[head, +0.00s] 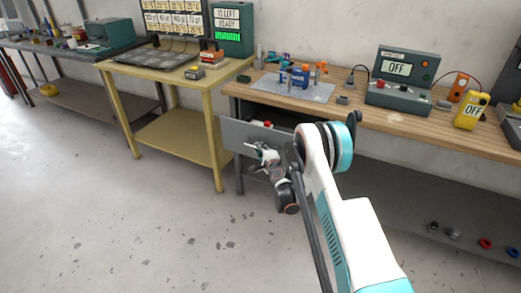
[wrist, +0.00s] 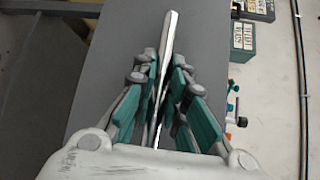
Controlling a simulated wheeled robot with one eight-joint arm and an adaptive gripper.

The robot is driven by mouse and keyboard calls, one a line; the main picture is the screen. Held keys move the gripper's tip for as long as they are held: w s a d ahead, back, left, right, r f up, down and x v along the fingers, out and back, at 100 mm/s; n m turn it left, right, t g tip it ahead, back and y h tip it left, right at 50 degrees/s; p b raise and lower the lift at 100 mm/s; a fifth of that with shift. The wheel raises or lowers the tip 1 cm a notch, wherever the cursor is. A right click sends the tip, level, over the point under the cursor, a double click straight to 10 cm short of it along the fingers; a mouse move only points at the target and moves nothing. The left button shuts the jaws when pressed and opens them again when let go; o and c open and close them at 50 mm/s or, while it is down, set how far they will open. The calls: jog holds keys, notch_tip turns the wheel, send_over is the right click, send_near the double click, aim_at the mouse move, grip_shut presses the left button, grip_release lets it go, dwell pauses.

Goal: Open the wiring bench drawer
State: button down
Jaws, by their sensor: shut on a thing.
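The wiring bench (head: 425,130) has a wooden top and a grey drawer (head: 234,133) under its left end. The drawer stands partly out, and a dark interior with something red and white shows behind its front. My gripper (head: 256,150) is at the drawer front. In the wrist view my gripper (wrist: 163,80) is shut on a pale metal bar handle (wrist: 169,32), which runs between its fingers against the grey drawer front (wrist: 110,50). The fingers hide part of the handle, and my arm hides the drawer's right end.
A yellow table (head: 150,75) stands left of the bench. On the bench are a grey mat (head: 290,90) with small tools and a meter box (head: 398,75). Several small parts lie on the low shelf at right. The floor (head: 130,220) in front is clear.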

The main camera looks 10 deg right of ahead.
jog(key=c, duration=1.6)
grip_release()
jog(key=v, duration=0.7)
jog(key=shift+s, duration=0.25)
